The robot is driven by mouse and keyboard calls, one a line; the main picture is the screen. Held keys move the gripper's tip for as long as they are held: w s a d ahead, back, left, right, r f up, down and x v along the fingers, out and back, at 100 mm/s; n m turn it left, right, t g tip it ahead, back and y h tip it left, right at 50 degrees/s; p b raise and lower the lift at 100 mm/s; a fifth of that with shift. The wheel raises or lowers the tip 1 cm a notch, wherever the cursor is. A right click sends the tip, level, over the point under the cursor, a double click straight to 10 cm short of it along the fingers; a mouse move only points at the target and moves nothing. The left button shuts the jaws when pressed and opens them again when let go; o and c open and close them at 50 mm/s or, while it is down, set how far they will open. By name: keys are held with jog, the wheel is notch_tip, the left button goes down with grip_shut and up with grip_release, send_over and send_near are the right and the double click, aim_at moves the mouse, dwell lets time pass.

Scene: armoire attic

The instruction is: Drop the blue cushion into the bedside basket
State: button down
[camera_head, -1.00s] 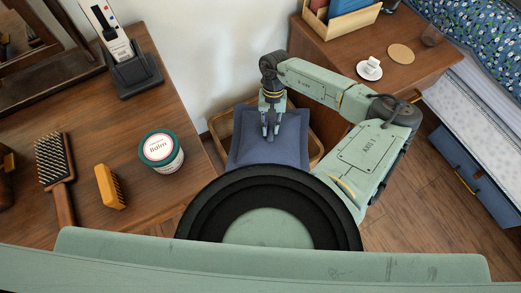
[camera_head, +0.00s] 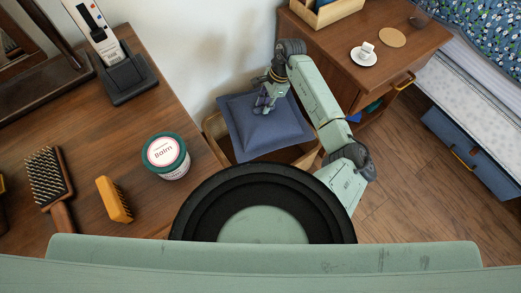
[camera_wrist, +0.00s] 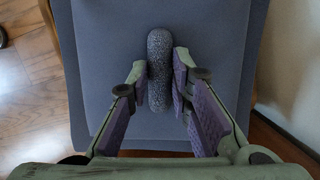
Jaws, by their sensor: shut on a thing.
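The blue cushion (camera_head: 262,132) hangs level from my gripper (camera_head: 266,103) above the bedside basket (camera_head: 308,157). The basket stands on the floor between the dresser and the nightstand. The cushion hides much of the basket's far part; its brown rim shows at the left and right. In the wrist view my gripper (camera_wrist: 160,82) is shut on a dark grey textured grip (camera_wrist: 159,68) that stands up from the middle of the cushion (camera_wrist: 105,70). Whether the cushion touches the basket's rim cannot be told.
At right the nightstand (camera_head: 375,70) bears a cup on a saucer (camera_head: 364,55). A white wall stands behind the cushion, and the bed is at far right.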

jog(key=shift+f+b, duration=0.9)
jog(key=shift+f, duration=0.95)
jog(key=c, duration=1.4)
grip_release()
jog(key=shift+o, duration=0.2)
jog(key=shift+r, duration=0.1)
jog(key=v, duration=1.2)
